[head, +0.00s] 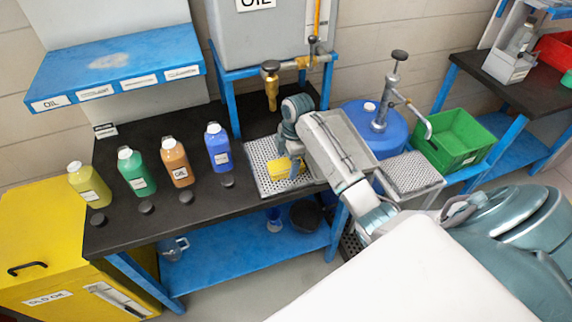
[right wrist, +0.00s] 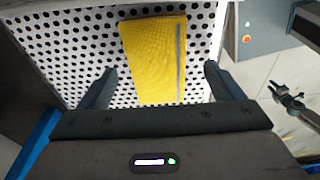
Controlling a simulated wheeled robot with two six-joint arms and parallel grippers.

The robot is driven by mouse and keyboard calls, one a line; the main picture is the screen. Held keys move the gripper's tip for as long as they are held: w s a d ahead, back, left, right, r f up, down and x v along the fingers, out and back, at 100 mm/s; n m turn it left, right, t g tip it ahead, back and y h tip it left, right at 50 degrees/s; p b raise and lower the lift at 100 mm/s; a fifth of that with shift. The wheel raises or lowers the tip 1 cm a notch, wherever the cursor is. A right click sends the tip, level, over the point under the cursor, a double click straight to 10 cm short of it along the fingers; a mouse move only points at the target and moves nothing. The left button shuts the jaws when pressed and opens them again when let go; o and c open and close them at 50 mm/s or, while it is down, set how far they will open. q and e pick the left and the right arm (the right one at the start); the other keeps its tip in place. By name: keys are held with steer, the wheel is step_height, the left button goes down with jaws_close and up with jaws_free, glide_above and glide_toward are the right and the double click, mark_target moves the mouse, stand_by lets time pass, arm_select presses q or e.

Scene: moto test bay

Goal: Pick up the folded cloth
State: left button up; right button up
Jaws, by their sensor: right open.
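The folded cloth is yellow and lies flat on a perforated metal tray. In the right wrist view the cloth (right wrist: 153,60) sits between the lines of my two fingers, with a grey strip along its right side. In the head view the cloth (head: 285,168) is partly hidden by my right gripper (head: 294,168). In the right wrist view my right gripper (right wrist: 158,85) is open, with a finger on each side of the cloth's near end and nothing held. Whether the fingertips touch the tray cannot be told. My left gripper is not in view.
The perforated tray (head: 262,187) sits on a black bench (head: 200,207). Several capped bottles, including a blue one (head: 217,148), stand to the left. A tap (head: 271,88) hangs behind the tray. A blue drum (head: 372,137) and green crate (head: 462,148) are to the right.

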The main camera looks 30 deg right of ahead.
mark_target(283, 170)
steer(key=shift+w+a+f, duration=0.1)
steer(key=shift+f, duration=0.5)
steer(key=c, duration=1.1)
steer(key=shift+o, duration=0.2)
steer(key=shift+r, duration=0.1)
steer(key=shift+r+b, duration=0.5)
steer(key=shift+s+a+r+b, duration=0.15)
steer(key=shift+r+b, duration=0.2)
steer(key=shift+r, duration=0.2)
steer(key=shift+s+a+r+b, duration=0.1)
steer(key=shift+r+b, duration=0.25)
steer(key=shift+r, duration=0.15)
steer(key=shift+s+a, duration=0.5)
steer(key=shift+s, duration=0.05)
steer(key=s+a+r+p, duration=0.1)
steer(key=s+a+p, duration=0.4)
steer(key=s+a, duration=0.4)
steer(key=shift+s+a+r+p, duration=0.3)
steer(key=shift+s+r, duration=0.1)
steer(key=shift+s, duration=0.15)
